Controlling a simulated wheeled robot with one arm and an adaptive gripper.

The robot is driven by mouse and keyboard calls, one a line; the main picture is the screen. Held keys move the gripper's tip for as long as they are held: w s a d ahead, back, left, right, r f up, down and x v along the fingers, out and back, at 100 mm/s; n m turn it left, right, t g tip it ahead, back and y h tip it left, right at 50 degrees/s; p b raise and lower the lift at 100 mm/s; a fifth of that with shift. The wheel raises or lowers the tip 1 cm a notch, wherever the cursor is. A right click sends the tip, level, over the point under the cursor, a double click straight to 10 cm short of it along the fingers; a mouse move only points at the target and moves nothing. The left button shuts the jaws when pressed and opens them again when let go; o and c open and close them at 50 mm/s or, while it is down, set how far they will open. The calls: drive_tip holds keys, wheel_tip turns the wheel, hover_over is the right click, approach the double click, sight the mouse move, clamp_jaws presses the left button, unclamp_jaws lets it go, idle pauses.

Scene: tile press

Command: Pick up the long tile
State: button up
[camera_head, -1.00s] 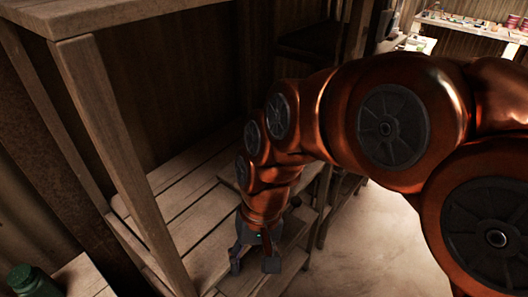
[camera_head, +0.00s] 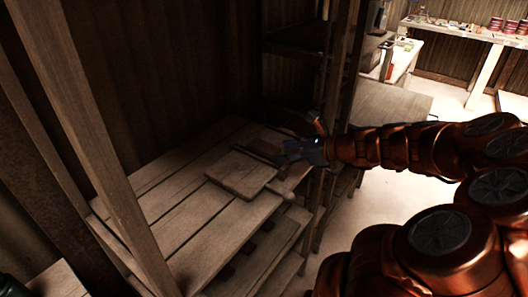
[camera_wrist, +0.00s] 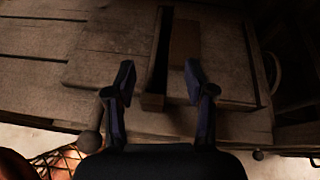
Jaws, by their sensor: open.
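I cannot make out the long tile for certain. In the wrist view a darker brown rectangular patch (camera_wrist: 185,42) lies on the boards ahead of the fingers and may be it. My gripper (camera_wrist: 158,77) is open, with its two fingers apart and nothing visible held between them. A narrow dark slot with a wooden strip (camera_wrist: 152,102) at its near end shows between the fingers. In the head view my gripper (camera_head: 292,151) is over the right end of the wooden shelf, beside a square wooden board (camera_head: 240,174). The arm and dim light hide detail there.
A round knob (camera_wrist: 90,142) stands at the lower left in the wrist view. The slatted shelf (camera_head: 170,205) is bare at left. A wooden post (camera_head: 95,110) stands in front of it. Another post (camera_head: 345,80) rises close behind my gripper. Pale floor lies right.

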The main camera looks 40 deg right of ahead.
sight(272, 149)
drive_tip(key=d, duration=0.1)
drive_tip(key=d+m, duration=0.2)
drive_tip(key=shift+s+d+f+t+h, duration=0.25)
drive_tip(key=shift+t+h, duration=0.05)
drive_tip(key=shift+t, duration=0.1)
drive_tip(key=shift+w+d, duration=0.1)
drive_tip(key=shift+w, duration=0.05)
drive_tip(key=shift+p+x, duration=0.45)
drive_tip(key=shift+x, duration=3.35)
drive_tip(key=shift+f, duration=0.15)
drive_tip(key=c, duration=1)
